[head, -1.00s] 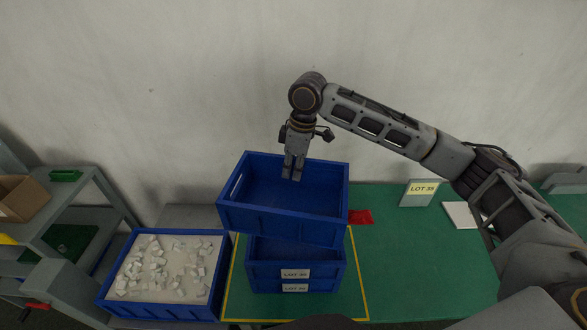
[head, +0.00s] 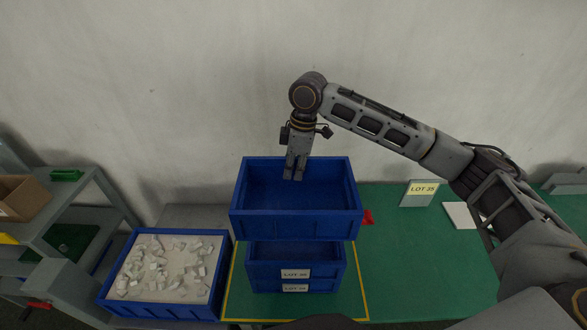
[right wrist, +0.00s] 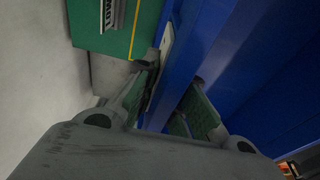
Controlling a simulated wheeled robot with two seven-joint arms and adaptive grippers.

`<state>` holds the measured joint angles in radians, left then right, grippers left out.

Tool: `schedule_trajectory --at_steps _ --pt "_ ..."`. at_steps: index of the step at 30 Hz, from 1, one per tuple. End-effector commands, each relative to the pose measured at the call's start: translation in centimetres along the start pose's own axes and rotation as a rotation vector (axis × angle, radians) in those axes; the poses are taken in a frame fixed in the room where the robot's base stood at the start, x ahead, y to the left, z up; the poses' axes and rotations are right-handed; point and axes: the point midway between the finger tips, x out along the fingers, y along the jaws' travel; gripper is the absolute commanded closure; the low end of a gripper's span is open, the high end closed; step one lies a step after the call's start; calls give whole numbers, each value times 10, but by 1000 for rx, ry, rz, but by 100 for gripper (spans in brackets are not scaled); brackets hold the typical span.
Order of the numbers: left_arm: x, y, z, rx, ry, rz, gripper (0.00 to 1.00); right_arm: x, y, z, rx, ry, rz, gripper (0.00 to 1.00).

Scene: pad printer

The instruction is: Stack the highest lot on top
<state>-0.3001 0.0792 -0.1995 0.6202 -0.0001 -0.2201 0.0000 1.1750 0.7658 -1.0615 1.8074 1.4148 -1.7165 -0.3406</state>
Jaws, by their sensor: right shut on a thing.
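A blue crate (head: 296,222) hangs in the air above the stack in the head view. My right gripper (head: 294,174) is shut on its back wall. In the right wrist view the gripper's fingers (right wrist: 165,105) straddle the blue wall (right wrist: 185,65). No lot label shows on the held crate's front. Below it, two blue crates stand stacked: the upper one (head: 330,272) with a label reading about LOT 30, the lower one (head: 322,287) with a label too small to read surely. The held crate hides part of the upper crate's inside. My left gripper is not in view.
The stack stands inside a yellow outline (head: 365,300) on a green table (head: 430,265). A blue crate of white pieces (head: 165,311) stands close at left.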

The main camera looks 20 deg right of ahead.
Motion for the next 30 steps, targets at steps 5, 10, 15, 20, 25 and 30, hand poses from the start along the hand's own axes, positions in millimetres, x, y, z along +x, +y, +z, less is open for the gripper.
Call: schedule_trajectory --at_steps 5,10,15,20,25,30 --pt "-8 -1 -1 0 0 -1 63 -3 0 -1 0 2 -1 100" --pt "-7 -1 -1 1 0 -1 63 8 0 1 0 1 -1 100" --pt "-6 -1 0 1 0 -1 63 19 0 3 0 1 -2 100" --pt "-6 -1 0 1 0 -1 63 28 0 4 0 1 -1 100" --pt "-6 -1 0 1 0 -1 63 39 1 6 1 0 -2 100" --pt "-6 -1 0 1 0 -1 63 48 1 7 1 2 -1 100"
